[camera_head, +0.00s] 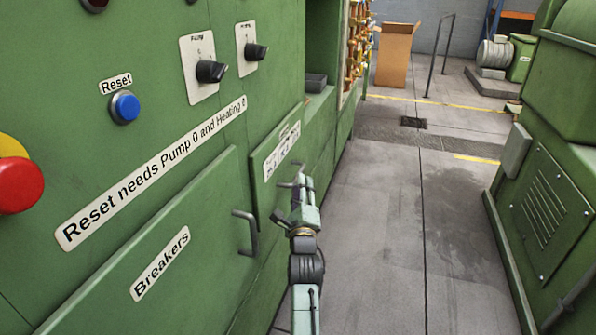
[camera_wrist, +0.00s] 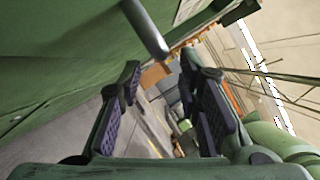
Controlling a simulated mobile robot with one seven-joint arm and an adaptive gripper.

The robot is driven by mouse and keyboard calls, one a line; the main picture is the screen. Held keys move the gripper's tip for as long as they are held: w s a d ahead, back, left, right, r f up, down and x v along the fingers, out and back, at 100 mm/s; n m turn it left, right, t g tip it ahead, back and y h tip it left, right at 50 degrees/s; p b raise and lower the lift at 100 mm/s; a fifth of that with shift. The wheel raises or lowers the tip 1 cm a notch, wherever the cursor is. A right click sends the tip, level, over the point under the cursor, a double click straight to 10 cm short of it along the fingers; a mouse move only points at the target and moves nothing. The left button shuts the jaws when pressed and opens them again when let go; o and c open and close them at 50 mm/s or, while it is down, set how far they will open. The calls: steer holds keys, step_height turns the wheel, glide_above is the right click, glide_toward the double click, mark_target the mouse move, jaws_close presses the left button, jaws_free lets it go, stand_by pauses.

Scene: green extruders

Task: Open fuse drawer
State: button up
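The drawer front (camera_head: 257,187) is a green panel with a white label (camera_head: 282,152), whose words are too small to read. It looks closed, flush with the green cabinet. A small handle (camera_head: 291,184) shows below the label, partly hidden by my gripper (camera_head: 288,198). In the wrist view my gripper (camera_wrist: 160,62) is open, its two purple-padded fingers apart with nothing held. A dark grey handle bar (camera_wrist: 146,28) comes down from the top, its end in the picture between the fingertips. I cannot tell whether it touches them.
Left of the drawer is a panel labelled Breakers (camera_head: 160,262) with its own handle (camera_head: 246,232). Above are a blue Reset button (camera_head: 125,107), a red button (camera_head: 18,186) and two black knobs. Free floor (camera_head: 385,230) lies to the right, before another green machine (camera_head: 545,200).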

mark_target(299, 170)
steer(key=x, duration=0.6)
steer(key=shift+w+p, duration=0.2)
steer(key=shift+p, duration=0.2)
jaws_close()
stand_by(0.4)
